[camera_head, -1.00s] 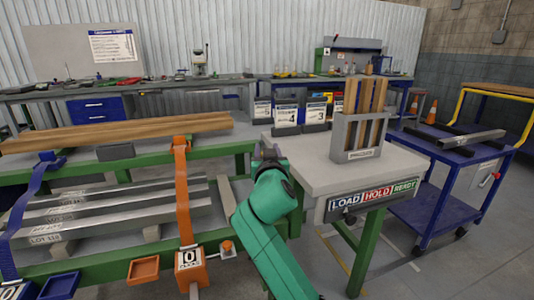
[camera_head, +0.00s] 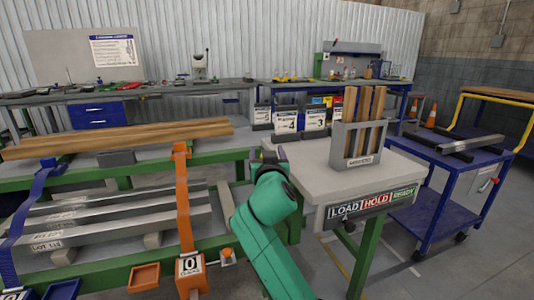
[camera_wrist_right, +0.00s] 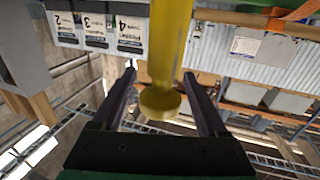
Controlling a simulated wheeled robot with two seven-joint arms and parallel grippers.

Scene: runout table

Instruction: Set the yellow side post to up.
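The yellow side post (camera_wrist_right: 171,40) shows large in the right wrist view. It runs down from the top edge and ends in a round, wider end. My right gripper (camera_wrist_right: 160,84) has its two dark fingers apart, one on each side of the post's end. I cannot tell whether either finger touches it. In the head view my right arm reaches up from the bottom middle, and its gripper (camera_head: 268,160) is mostly hidden by the wrist, beside the pale table's left corner. The post cannot be made out there. My left gripper is not in view.
The pale table (camera_head: 310,176) with a LOAD/HOLD/READY strip (camera_head: 372,205) and a grey holder (camera_head: 348,157) of wooden strips is close on the right. The green rack (camera_head: 105,262) with metal bars, an orange strap (camera_head: 183,205) and a blue strap (camera_head: 25,208) is left.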

